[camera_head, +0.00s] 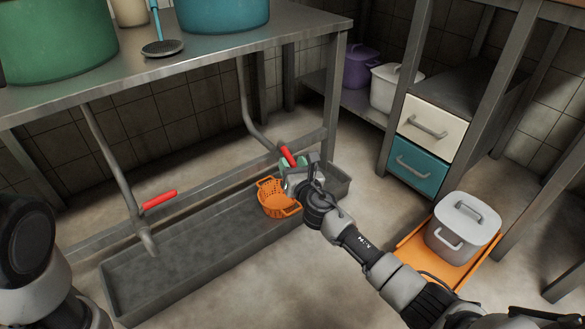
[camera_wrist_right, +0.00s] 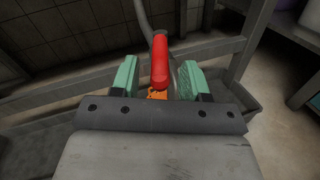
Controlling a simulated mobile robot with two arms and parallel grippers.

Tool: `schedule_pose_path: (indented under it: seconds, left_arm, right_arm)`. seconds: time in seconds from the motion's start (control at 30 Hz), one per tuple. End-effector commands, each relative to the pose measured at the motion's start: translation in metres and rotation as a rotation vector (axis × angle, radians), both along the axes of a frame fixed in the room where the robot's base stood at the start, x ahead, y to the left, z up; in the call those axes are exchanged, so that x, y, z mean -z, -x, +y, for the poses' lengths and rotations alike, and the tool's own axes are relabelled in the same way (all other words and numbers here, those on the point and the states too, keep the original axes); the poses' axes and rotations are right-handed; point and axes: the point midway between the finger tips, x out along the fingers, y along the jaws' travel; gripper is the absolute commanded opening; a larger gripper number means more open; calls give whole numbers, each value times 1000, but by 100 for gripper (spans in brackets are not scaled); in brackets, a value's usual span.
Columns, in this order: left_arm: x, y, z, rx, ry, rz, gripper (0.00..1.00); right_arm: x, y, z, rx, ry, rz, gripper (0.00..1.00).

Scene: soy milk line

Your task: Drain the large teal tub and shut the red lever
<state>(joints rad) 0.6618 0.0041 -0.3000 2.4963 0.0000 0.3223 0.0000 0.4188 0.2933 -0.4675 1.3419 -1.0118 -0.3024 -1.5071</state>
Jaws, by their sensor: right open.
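The large teal tub (camera_head: 225,14) stands on the metal bench, cut off by the top edge of the head view. A drain pipe (camera_head: 246,105) runs down below it to a red lever (camera_head: 287,155). My right gripper (camera_head: 294,174) is open at this lever. In the right wrist view the red lever (camera_wrist_right: 160,58) stands between the two green finger pads, with gaps visible on both sides. The pipe's outlet is hidden behind my gripper. My left gripper is out of view; only part of my left arm shows at the lower left.
An orange perforated basket (camera_head: 272,198) sits at the long floor trough (camera_head: 190,262), left of my right gripper. A second red lever (camera_head: 160,200) is on the pipe under the green tub (camera_head: 55,35). A lidded grey pot (camera_head: 462,228) stands on an orange base at right.

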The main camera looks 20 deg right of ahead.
Motion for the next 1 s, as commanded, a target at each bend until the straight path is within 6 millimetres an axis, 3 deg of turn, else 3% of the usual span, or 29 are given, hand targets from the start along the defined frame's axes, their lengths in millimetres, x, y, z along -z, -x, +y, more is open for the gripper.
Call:
schedule_pose_path:
  seconds: [0.3,0.6,1.0]
  left_arm:
    - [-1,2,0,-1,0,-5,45]
    - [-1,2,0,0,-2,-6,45]
    - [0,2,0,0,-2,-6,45]
  right_arm:
    - [0,-3,0,0,0,0,45]
    - [0,-3,0,0,-1,0,1]
    - [0,-5,0,12,-1,0,0]
